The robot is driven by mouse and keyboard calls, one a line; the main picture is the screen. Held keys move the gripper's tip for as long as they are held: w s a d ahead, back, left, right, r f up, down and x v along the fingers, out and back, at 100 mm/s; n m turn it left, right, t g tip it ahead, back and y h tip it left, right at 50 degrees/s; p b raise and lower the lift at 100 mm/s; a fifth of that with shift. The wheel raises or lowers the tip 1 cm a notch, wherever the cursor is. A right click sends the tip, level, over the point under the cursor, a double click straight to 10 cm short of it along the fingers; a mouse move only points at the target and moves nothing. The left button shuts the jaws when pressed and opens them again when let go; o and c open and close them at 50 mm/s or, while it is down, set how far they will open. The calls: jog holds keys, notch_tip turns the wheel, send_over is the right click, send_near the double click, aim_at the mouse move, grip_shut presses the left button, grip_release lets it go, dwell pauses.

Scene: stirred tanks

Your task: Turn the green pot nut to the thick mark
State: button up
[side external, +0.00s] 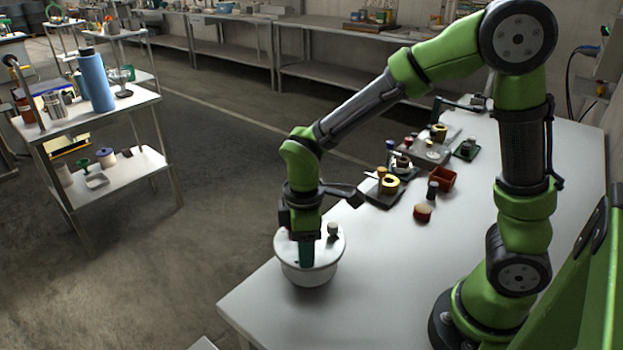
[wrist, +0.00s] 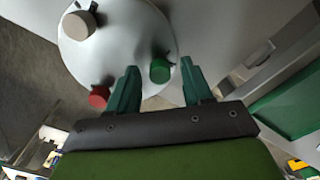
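The white pot (side external: 308,270) stands at the table's near left corner. Its round pale lid (wrist: 118,45) fills the top of the wrist view. The green pot nut (wrist: 160,70) sits near the lid's edge, with a small dark pointer-like piece beside it. My gripper (wrist: 159,66) is open; the green nut appears between its fingertips, nearer the middle, with gaps to both. I cannot tell whether the fingertips are down at nut height. In the side view my gripper (side external: 306,262) points down over the lid and hides the green nut. The thick mark cannot be made out.
A beige knob (wrist: 76,25) and a red nut (wrist: 98,96) are also on the lid, the red one close to the left finger. The table's front is clear.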

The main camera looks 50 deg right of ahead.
grip_shut()
jog(key=m, duration=0.5)
jog(key=shift+m, duration=0.4)
jog(key=m, duration=0.5)
jog(key=shift+r+m, duration=0.1)
jog(key=shift+m, duration=0.3)
dwell(0.4)
jog(key=shift+o, duration=0.3)
grip_release()
